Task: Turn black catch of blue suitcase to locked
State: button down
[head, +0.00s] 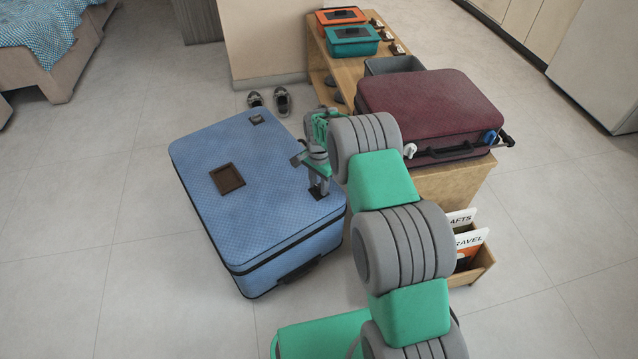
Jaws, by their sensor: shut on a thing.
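The blue suitcase (208,148) lies flat and closed on the floor at the left of my arm in the head view. It has a brown square patch (227,178) on its lid and a dark handle (298,271) on its near side. My gripper (319,187) points down at the right edge of the suitcase. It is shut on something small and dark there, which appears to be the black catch. The fingers and wrist largely cover the catch, so I cannot tell which way it is turned.
A dark red suitcase (428,103) lies on a low wooden bench (450,185) to the right. Orange (341,17) and teal (350,41) boxes stand at the bench's far end. A pair of shoes (281,101) is on the floor behind. The floor at left is clear.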

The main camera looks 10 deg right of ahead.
aim_at(319, 187)
jog(key=shift+m, duration=1.1)
jog(key=c, duration=1)
grip_release()
jog(key=shift+o, duration=0.2)
notch_tip(319, 187, up, 8)
jog(key=p, duration=0.2)
jog(key=shift+p, duration=0.3)
